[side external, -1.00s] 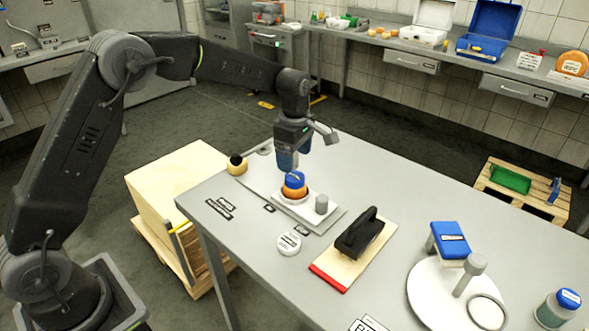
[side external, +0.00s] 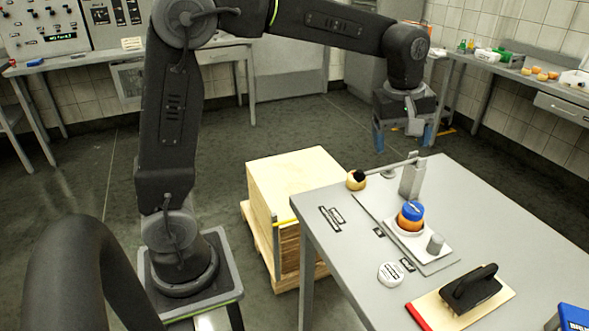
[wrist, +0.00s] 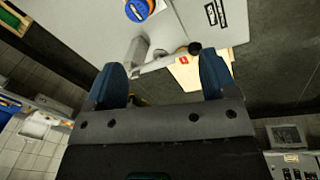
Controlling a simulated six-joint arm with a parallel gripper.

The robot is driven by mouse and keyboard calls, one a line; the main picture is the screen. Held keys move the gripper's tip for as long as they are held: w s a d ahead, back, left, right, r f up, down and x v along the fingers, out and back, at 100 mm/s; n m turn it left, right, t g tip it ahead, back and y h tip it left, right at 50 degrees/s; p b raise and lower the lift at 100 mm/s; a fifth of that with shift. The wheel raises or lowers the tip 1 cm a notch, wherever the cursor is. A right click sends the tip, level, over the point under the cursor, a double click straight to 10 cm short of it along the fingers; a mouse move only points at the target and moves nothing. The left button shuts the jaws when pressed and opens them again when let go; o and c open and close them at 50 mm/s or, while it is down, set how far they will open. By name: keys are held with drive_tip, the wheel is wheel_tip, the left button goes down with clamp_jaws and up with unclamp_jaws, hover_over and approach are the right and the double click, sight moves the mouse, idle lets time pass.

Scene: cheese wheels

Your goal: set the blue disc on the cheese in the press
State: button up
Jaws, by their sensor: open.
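The blue disc (side external: 413,209) lies on top of the orange cheese (side external: 408,224), which sits in a white holder (side external: 404,231) on the grey plate of the press (side external: 440,264). Disc and cheese also show at the top of the wrist view, the disc (wrist: 137,10) over the cheese's orange edge. My gripper (side external: 403,140) is open and empty, its two blue fingers wide apart, raised above and behind the press, clear of the disc. Its fingers (wrist: 162,80) frame the wrist view. The press has a grey post (side external: 411,181) and a lever with a black knob (side external: 359,177).
A short grey cylinder (side external: 435,243) stands beside the cheese. A white round labelled piece (side external: 391,273) and a black-handled tool on a board (side external: 470,290) lie on the table. A wooden box (side external: 295,187) stands on the floor beside the table's left edge.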

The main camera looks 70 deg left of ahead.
drive_tip(key=s+f+m+t, duration=0.1)
drive_tip(key=s+m+t, duration=0.2)
drive_tip(key=s+m, duration=1.1)
drive_tip(key=s, duration=0.8)
drive_tip(key=shift+s+f+t, duration=0.25)
drive_tip(key=shift+t, duration=0.15)
